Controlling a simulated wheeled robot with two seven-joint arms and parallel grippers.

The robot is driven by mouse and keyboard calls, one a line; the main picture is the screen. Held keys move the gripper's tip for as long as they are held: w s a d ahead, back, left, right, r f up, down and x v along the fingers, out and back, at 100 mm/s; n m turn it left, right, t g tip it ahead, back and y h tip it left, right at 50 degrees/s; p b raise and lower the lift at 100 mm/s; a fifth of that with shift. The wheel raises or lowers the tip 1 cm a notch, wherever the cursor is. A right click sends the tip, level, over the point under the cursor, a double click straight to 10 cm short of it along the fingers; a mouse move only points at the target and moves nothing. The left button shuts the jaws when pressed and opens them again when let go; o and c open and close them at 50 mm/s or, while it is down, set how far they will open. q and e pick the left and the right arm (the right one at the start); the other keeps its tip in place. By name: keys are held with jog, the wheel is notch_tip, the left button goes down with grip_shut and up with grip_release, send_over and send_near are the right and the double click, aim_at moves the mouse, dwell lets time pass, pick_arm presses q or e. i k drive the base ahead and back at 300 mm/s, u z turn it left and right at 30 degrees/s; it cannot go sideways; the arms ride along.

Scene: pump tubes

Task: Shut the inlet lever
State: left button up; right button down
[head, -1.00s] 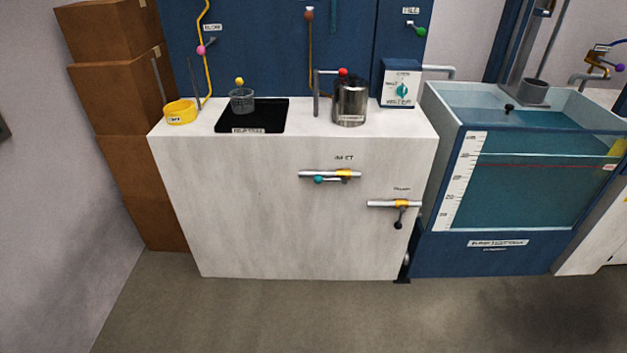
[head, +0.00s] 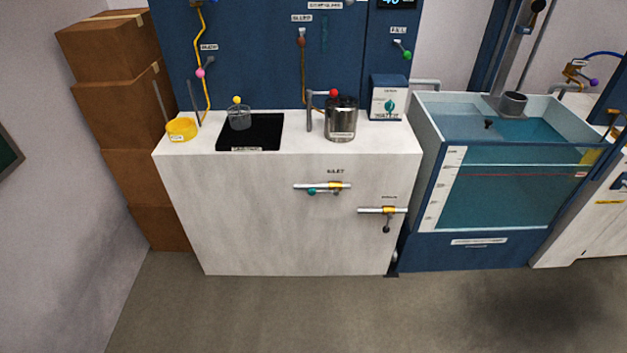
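The inlet lever (head: 313,191) is a short handle with a teal knob below a horizontal grey pipe with a yellow valve body (head: 335,185). It sits on the front face of the white cabinet, under the label "INLET" (head: 336,171). The handle lies about along the pipe, with its knob to the left of the valve body. Neither of my grippers shows in the head view.
A second valve with a dark-knobbed lever (head: 387,227) hanging down is lower right on the white cabinet (head: 250,215). A blue-based water tank (head: 470,250) stands to the right, cardboard boxes (head: 135,130) to the left. The floor (head: 290,315) in front is clear.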

aim_at(312, 191)
jog(key=k, duration=0.5)
jog(key=u, duration=0.85)
jog(key=i, duration=1.6)
jog(key=z, duration=0.4)
